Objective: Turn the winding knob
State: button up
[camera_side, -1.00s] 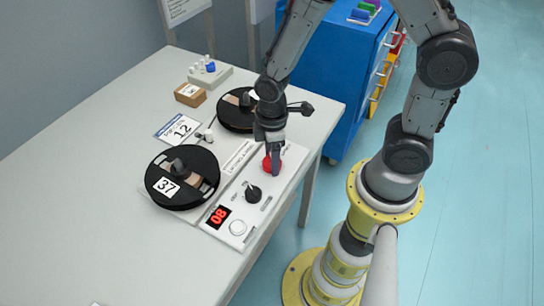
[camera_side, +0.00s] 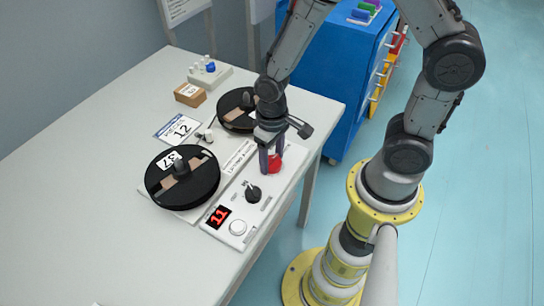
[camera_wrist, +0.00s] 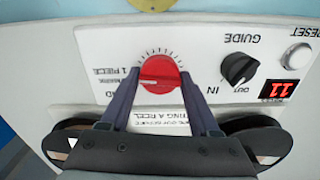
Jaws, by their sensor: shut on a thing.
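The red winding knob (camera_side: 275,165) is round and sits on the white panel of the rewind station (camera_side: 216,220). It also shows in the wrist view (camera_wrist: 158,74), ringed by dial marks. My gripper (camera_side: 271,164) points down at it, with one finger on each side, shut on the knob. In the wrist view the fingers of my gripper (camera_wrist: 161,76) flank the knob left and right. The red display (camera_side: 219,216) reads 11. The near black reel (camera_side: 200,190) carries a label that reads 37, upside down. The far black reel (camera_side: 232,115) is partly behind my arm.
A black guide knob (camera_side: 253,193) and a round white reset button (camera_side: 237,228) are on the same panel. A card marked 12 (camera_side: 178,129), a small brown box (camera_side: 190,95) and a grey block with pegs (camera_side: 210,76) lie behind. The table's left part is clear.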

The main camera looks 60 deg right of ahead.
aim_at(272, 159)
jog(key=shift+r+m, duration=0.1)
jog(key=shift+m, duration=0.6)
jog(key=o, duration=1.3)
jog(key=shift+o, duration=0.2)
notch_tip(272, 159, up, 14)
